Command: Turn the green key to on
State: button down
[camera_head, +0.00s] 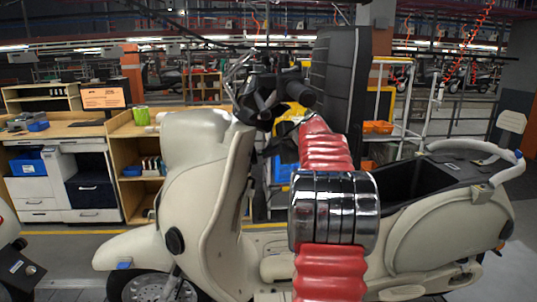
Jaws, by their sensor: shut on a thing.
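The beige scooter (205,180) stands side-on across the middle, its front to the left. Its dark handlebar area (262,95) is at the top of the front shield. My red arm with a chrome band rises from the bottom and bends towards the handlebars. My gripper (268,120) is at the handlebar area behind the front shield, small and dark against dark parts. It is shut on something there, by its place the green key. The key itself is hidden, so its turn position cannot be seen.
A wooden workbench (75,130) with drawers and a green can (141,115) stands at the left back. A large black panel (340,80) rises behind the handlebars. The scooter's open seat well (425,180) is right of my arm. Another vehicle part (15,262) shows at lower left.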

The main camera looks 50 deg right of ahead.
jog(key=shift+r+g+y, duration=0.2)
jog(key=shift+g+y, duration=0.1)
jog(key=shift+g, duration=0.4)
jog(key=c, duration=2)
grip_release()
jog(key=shift+w, duration=0.15)
jog(key=o, duration=0.4)
jog(key=shift+w+a+r, duration=0.1)
jog(key=shift+r, duration=0.2)
jog(key=shift+c, duration=0.2)
jog(key=shift+t, duration=0.3)
jog(key=shift+s+a+f+t+h, duration=0.1)
jog(key=shift+s+f+t+h, duration=0.1)
jog(key=shift+f+t+h, duration=0.4)
jog(key=shift+s+f+n+t, duration=0.1)
jog(key=shift+f+n+t, duration=0.05)
jog(key=shift+n+t, duration=0.45)
